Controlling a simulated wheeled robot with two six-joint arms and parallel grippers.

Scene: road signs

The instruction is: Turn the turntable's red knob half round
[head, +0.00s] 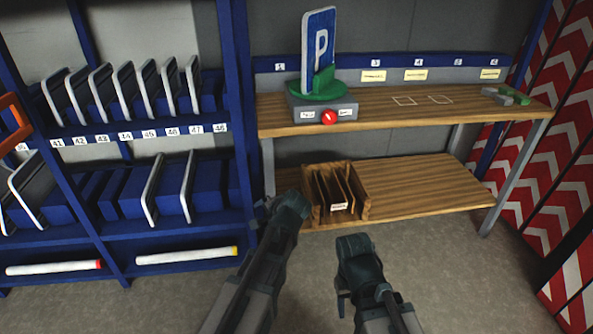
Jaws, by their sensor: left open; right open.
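The turntable (320,106) stands at the left end of the wooden bench top. It has a grey base with two small white labels on its front and a green round top. The red knob (329,117) is on the front of the base, between the labels. A blue parking sign (318,50) with a white P stands upright in a green holder on top. My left gripper (287,207) is low in front of the bench, below and left of the knob, apart from it. My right gripper (354,245) is lower and further right, also touching nothing I can see. The fingertips are hard to make out.
The wooden bench (420,118) has a lower shelf (425,190) with a wooden slotted box (362,205) on it. Grey and green blocks (505,96) lie at the bench's right end. A blue rack (110,235) fills the left. Red-and-white striped panels (545,180) stand right.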

